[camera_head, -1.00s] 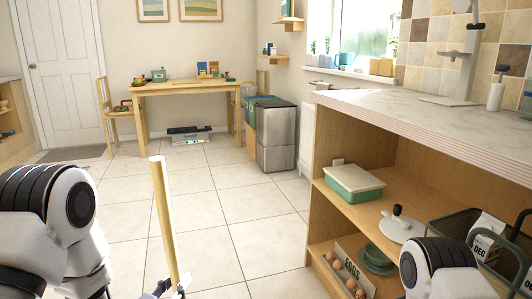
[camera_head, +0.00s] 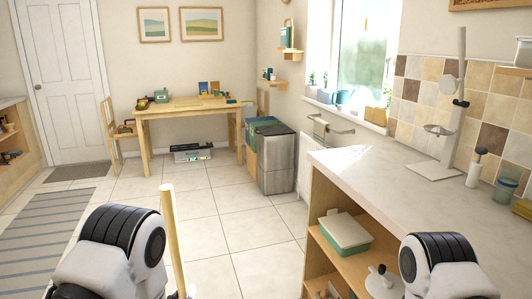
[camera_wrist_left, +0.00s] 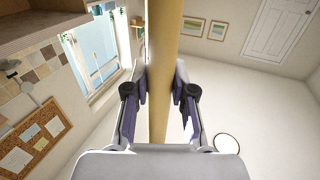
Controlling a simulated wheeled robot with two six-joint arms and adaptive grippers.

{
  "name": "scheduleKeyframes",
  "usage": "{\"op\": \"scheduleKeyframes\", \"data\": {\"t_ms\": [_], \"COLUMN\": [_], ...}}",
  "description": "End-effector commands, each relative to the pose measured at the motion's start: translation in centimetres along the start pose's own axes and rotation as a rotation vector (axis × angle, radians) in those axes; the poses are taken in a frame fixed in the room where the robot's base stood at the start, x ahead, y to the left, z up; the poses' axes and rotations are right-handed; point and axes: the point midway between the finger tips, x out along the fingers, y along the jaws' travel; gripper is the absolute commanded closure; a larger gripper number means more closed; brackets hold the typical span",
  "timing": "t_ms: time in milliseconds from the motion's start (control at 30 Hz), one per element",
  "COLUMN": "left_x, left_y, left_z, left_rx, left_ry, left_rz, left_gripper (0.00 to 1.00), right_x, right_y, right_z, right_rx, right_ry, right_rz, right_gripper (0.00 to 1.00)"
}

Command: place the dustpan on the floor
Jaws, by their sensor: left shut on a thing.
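My left gripper (camera_wrist_left: 157,95) is shut on a long pale wooden handle (camera_wrist_left: 164,45), which passes between its two fingers. In the head view the handle (camera_head: 172,235) stands nearly upright, tilted a little, at bottom left of centre. Its lower end runs out of the picture, and no dustpan pan shows, so I cannot tell what is on it. My left gripper is barely visible at the bottom edge of the head view. The tiled floor (camera_head: 232,225) lies beyond and is bare there. My right gripper is out of view.
A counter (camera_head: 400,190) with open shelves stands at the right, a green lidded box (camera_head: 345,233) on its shelf. A metal bin (camera_head: 276,165) and a wooden table (camera_head: 190,107) stand farther back. A striped rug (camera_head: 40,235) lies at the left. The middle floor is clear.

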Motion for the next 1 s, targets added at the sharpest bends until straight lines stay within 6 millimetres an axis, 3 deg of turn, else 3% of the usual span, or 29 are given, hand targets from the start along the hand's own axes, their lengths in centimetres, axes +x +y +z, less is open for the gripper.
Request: {"op": "scheduleKeyframes", "data": {"t_ms": [33, 200, 667, 1000], "left_x": [0.0, -0.1, -0.3, -4.0], "left_y": [0.1, 0.3, 0.3, 0.6], "left_z": [-3.3, -5.7, -5.6, -7.4], "left_rx": [-0.002, -0.005, -0.007, -0.006], "left_ry": [0.002, 0.010, 0.012, 0.011], "left_rz": [-0.010, -0.043, -0.054, -0.054], "left_gripper": [1.00, 1.00, 1.00, 1.00], "right_x": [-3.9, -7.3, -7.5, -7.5], "right_y": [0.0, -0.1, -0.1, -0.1], "right_z": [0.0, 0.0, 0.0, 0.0], "right_rx": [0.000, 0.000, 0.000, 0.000], "right_ry": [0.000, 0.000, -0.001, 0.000], "right_rz": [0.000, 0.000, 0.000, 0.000], "right_gripper": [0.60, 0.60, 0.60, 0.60]}}
